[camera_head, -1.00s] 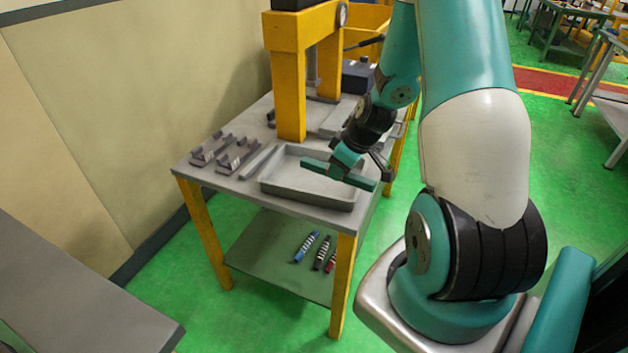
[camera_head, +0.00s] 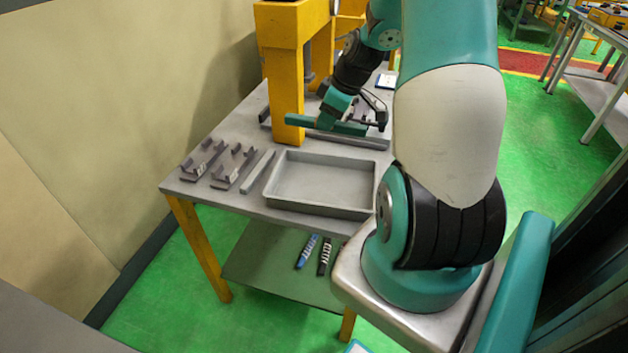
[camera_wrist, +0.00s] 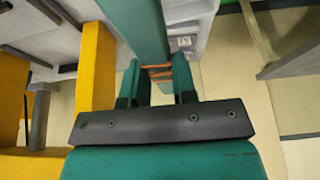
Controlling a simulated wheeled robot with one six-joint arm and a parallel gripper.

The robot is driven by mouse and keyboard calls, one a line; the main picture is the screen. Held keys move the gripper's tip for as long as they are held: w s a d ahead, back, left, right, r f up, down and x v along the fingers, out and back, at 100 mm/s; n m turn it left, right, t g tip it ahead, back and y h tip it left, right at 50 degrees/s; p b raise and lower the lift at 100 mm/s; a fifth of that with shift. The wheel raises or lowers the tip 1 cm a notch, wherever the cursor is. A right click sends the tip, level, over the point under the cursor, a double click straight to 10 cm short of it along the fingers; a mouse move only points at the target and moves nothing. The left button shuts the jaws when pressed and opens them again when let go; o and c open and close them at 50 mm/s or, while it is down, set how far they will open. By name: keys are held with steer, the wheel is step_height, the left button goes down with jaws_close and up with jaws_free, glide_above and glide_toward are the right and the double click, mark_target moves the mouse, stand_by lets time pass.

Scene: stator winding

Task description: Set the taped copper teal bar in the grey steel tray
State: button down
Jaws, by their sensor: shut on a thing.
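The teal bar (camera_head: 298,121) is held across my gripper (camera_head: 337,117) beyond the far rim of the tray, beside the yellow press column. In the wrist view, the teal bar (camera_wrist: 137,22) runs up between the fingers of my gripper (camera_wrist: 157,82), with copper-coloured bands on it at the grip. My gripper is shut on the bar. The grey steel tray (camera_head: 310,207) lies on the front part of the table and looks empty. How high the bar is above the table is hard to tell.
A yellow press column (camera_head: 285,80) stands behind the tray. Two dark brackets (camera_head: 203,160) and a grey strip (camera_head: 257,172) lie left of the tray. A long grey bar (camera_head: 350,141) lies behind it. Small coloured items (camera_head: 307,250) rest on the lower shelf.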

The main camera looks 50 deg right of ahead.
mark_target(321, 187)
step_height(321, 187, down, 20)
steer(key=p, duration=0.2)
steer(key=shift+r+p, duration=0.25)
steer(key=shift+p, duration=0.1)
steer(key=c, duration=1.4)
jaws_free()
steer(key=shift+f, duration=0.15)
steer(key=o, duration=0.5)
